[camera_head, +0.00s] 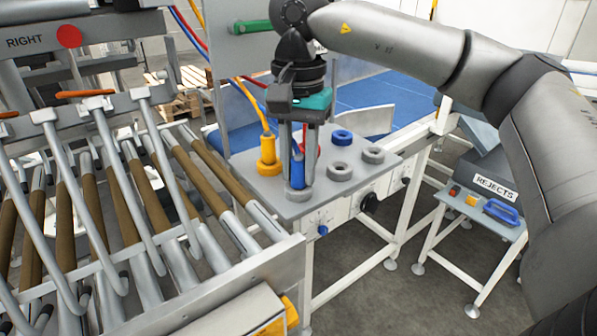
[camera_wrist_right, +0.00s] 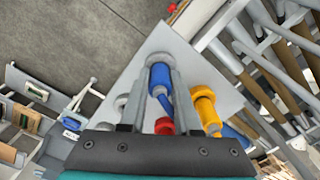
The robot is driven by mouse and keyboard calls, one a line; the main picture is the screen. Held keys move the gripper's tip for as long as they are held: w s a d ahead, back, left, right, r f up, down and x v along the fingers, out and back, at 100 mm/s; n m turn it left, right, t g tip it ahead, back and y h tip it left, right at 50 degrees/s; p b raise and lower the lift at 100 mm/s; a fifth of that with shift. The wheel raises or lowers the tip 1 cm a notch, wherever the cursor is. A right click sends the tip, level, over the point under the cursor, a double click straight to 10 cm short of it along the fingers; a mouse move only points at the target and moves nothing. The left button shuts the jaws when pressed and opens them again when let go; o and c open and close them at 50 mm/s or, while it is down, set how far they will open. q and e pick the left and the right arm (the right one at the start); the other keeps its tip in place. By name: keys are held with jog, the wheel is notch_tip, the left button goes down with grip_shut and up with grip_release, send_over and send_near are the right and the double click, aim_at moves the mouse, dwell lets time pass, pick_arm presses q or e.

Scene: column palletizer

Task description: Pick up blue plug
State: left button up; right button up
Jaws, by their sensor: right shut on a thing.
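The blue plug (camera_head: 297,173) stands upright at the front of a grey panel (camera_head: 262,187). Its lower end is at a grey ring socket (camera_head: 298,194); I cannot tell whether it is still seated. My right gripper (camera_head: 298,178) comes down from above, with one finger on each side of the plug, shut on it. In the right wrist view the blue plug (camera_wrist_right: 160,78) lies between the fingers (camera_wrist_right: 160,72), with its blue cable running back beside them. A blue ring socket (camera_head: 341,137) on the panel is empty. My left gripper is not in view.
A yellow plug (camera_head: 267,152) stands left of the gripper. A red plug (camera_wrist_right: 164,126) is close behind it. Two empty grey sockets (camera_head: 373,154) (camera_head: 340,171) are to the right. A roller conveyor (camera_head: 150,215) fills the left; a rejects stand (camera_head: 487,215) is at right.

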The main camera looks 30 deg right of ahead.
aim_at(298, 158)
grip_shut()
jog(key=shift+r, duration=0.1)
jog(key=shift+r, duration=0.55)
notch_tip(298, 158, up, 5)
jog(key=shift+r, duration=0.2)
notch_tip(298, 158, up, 13)
jog(key=p, duration=0.5)
jog(key=shift+r, duration=0.2)
